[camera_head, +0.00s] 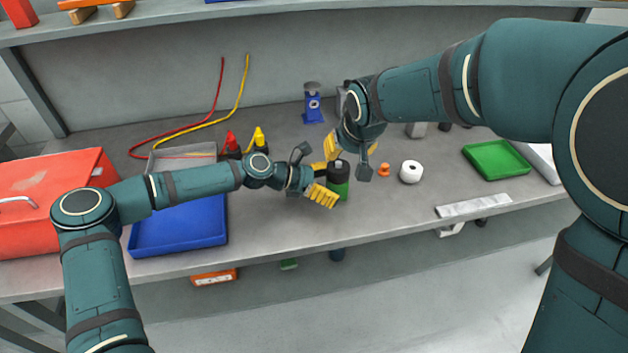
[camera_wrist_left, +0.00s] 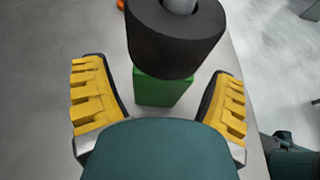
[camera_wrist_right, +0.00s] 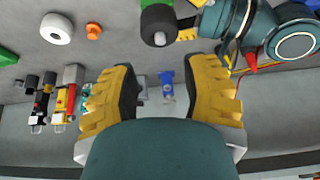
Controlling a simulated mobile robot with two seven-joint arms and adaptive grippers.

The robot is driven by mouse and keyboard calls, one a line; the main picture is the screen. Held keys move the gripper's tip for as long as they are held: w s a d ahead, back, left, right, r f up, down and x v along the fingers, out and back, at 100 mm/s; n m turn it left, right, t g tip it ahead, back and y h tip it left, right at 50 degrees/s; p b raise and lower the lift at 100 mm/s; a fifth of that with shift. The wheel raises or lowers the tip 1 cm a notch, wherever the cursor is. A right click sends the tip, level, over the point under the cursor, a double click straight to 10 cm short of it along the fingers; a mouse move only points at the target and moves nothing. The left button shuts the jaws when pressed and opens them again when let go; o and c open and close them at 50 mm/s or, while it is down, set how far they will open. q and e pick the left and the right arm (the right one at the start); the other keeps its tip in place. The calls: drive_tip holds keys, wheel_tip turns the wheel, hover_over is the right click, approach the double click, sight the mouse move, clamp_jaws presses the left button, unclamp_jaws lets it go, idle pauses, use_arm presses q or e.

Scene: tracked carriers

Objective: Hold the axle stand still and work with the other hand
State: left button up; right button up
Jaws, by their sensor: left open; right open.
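The axle stand is a green block (camera_wrist_left: 165,90) with a black wheel (camera_wrist_left: 175,38) on a grey axle end on top. In the head view the black wheel (camera_head: 338,168) is at the bench's middle, partly behind my grippers. My left gripper (camera_head: 318,177) is open close beside it. In the left wrist view the green block lies between the two yellow fingers (camera_wrist_left: 160,88), with gaps visible on both sides. My right gripper (camera_head: 350,160) is open and empty just above and behind the stand. In the right wrist view the wheel (camera_wrist_right: 157,24) sits beyond the fingertips (camera_wrist_right: 162,75).
A white roll (camera_head: 411,172) and an orange piece (camera_head: 383,169) lie right of the stand. A blue tray (camera_head: 180,238) and red toolbox (camera_head: 60,190) are at left. A blue device (camera_head: 313,110) stands behind; a green tray (camera_head: 497,160) is at right.

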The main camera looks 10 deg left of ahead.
use_arm(q)
drive_tip(key=shift+x, duration=1)
